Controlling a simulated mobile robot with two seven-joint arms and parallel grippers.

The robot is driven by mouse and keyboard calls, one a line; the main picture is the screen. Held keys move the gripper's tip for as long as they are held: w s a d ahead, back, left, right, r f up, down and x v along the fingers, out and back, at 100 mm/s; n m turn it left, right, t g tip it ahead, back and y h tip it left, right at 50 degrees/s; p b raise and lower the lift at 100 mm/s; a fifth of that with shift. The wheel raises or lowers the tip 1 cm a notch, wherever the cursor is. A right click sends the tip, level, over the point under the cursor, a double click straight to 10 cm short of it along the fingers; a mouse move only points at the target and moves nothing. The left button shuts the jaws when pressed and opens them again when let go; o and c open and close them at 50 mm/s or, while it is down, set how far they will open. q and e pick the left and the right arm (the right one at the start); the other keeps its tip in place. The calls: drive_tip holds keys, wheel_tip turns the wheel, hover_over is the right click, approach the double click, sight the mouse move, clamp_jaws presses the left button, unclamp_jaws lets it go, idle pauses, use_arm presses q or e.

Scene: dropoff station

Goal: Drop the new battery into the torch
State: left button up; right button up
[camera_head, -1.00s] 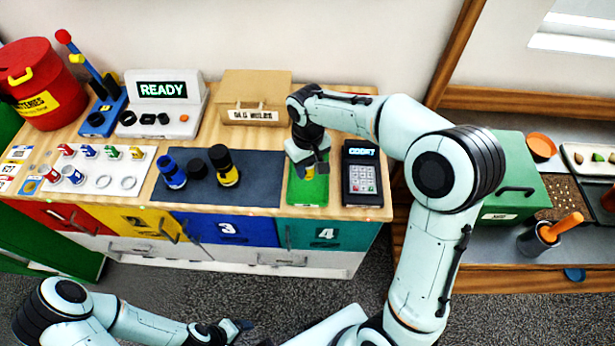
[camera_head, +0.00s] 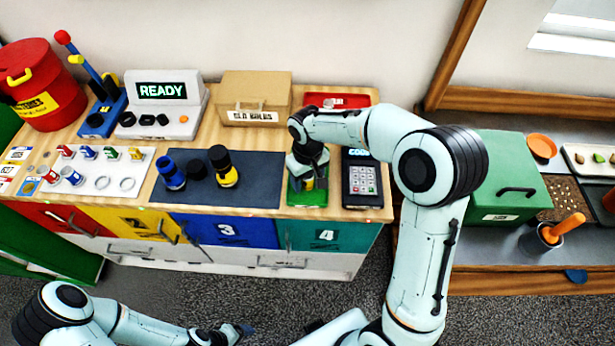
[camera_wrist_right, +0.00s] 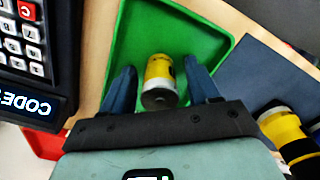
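A yellow battery with a pale end (camera_wrist_right: 160,82) is in the green tray (camera_wrist_right: 125,45); in the head view a bit of its yellow (camera_head: 309,184) shows under my right gripper (camera_head: 309,178). In the right wrist view the fingers of this gripper (camera_wrist_right: 161,88) are apart, one on each side of the battery, with small gaps. On the dark mat (camera_head: 255,190) stand a blue-and-black cylinder (camera_head: 172,175), a low black part (camera_head: 197,169) and a yellow-and-black cylinder (camera_head: 224,166); which is the torch is unclear. My left gripper (camera_head: 238,332) is low, away from the counter.
A keypad terminal (camera_head: 362,180) stands right of the green tray. A red tray (camera_head: 337,101) and a cardboard box (camera_head: 254,97) are behind. A white board (camera_head: 105,178) with small cells, a READY device (camera_head: 162,105) and a red bin (camera_head: 42,85) are left.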

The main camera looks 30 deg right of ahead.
use_arm(q)
drive_tip(key=shift+w+r, duration=0.1)
use_arm(e)
drive_tip(key=shift+r, duration=0.15)
drive_tip(key=shift+r, duration=0.3)
wheel_tip(320, 180, up, 12)
drive_tip(key=shift+f+p, duration=0.2)
drive_tip(key=shift+p, duration=0.5)
use_arm(q)
drive_tip(key=shift+w+r, duration=0.8)
drive_tip(key=shift+r, duration=0.05)
